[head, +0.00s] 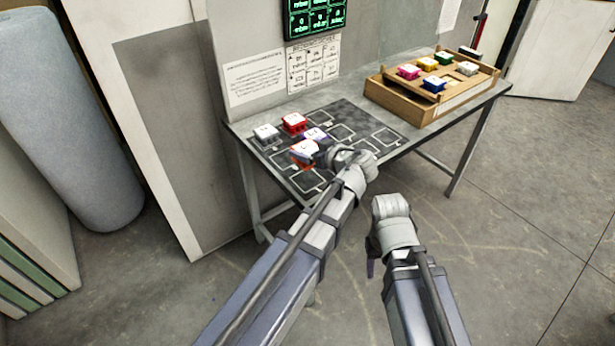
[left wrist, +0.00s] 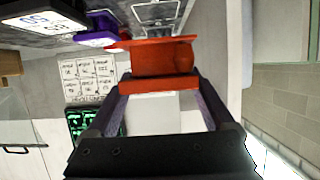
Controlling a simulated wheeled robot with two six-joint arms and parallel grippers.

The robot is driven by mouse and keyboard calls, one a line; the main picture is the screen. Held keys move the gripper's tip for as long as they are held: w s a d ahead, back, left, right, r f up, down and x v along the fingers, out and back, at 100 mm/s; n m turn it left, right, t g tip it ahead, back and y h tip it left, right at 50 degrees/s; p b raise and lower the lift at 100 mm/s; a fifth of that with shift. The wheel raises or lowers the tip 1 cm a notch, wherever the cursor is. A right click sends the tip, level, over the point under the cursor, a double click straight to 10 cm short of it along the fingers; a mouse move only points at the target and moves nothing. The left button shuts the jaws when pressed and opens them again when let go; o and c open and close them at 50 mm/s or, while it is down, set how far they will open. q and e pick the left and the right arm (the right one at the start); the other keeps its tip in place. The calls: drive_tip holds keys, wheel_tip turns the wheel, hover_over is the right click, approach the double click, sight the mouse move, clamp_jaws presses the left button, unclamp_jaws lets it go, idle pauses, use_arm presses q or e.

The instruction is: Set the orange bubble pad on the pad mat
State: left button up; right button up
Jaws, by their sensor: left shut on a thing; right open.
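The orange bubble pad (head: 303,150) has a pale top and is held in my left gripper (head: 319,157), over the front left part of the dark pad mat (head: 366,125). In the left wrist view the orange pad (left wrist: 160,60) sits between the two fingertips. I cannot tell whether its underside touches the mat. The mat has white outlined squares. A purple pad (head: 314,134) is right behind the orange one; a red pad (head: 294,122) and a grey pad (head: 266,133) stand further back and left. My right gripper (head: 372,262) is open and empty, in front of the table.
A wooden box (head: 435,112) on the table's right end carries pink, yellow, green, white and blue pads. A dark screen (head: 316,15) and printed sheets hang on the wall behind. Squares on the mat's right side are empty. A large grey roll (head: 70,120) stands at left.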

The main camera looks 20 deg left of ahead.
use_arm(q)
drive_tip(key=shift+f+b, duration=3.35)
drive_tip(key=shift+f, duration=0.6)
drive_tip(key=shift+f, duration=0.2)
drive_tip(key=o, duration=1.1)
drive_tip(key=shift+r, duration=0.2)
